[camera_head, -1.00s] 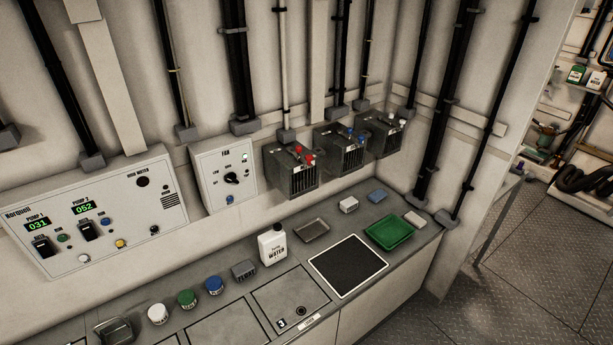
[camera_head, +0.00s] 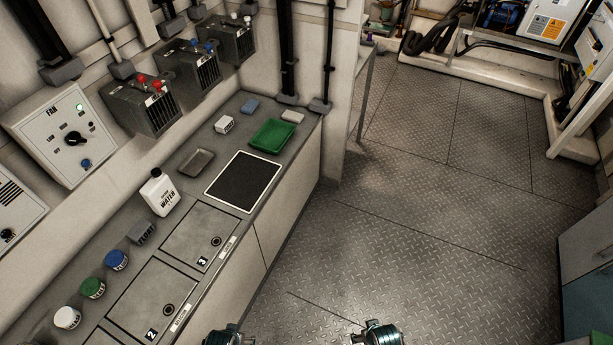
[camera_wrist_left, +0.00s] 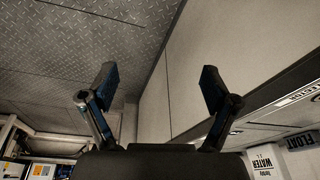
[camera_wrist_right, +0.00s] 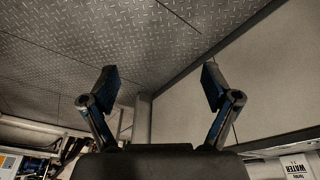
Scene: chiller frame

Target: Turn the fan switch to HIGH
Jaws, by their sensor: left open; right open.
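The fan panel (camera_head: 62,137) is a pale box on the wall at the left of the head view. The switch's exact setting is too small to read. Both my arms show only at the bottom edge of the head view, far from the panel. My left gripper (camera_wrist_left: 158,85) is open and empty in its wrist view, beside the cabinet front. My right gripper (camera_wrist_right: 158,85) is open and empty over the floor.
A counter runs below the panel with a white water bottle (camera_head: 159,192), coloured-lid jars (camera_head: 92,288), a black mat (camera_head: 243,181) and a green tray (camera_head: 271,136). Three grey boxes (camera_head: 142,103) hang right of the panel. The metal floor at right is clear.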

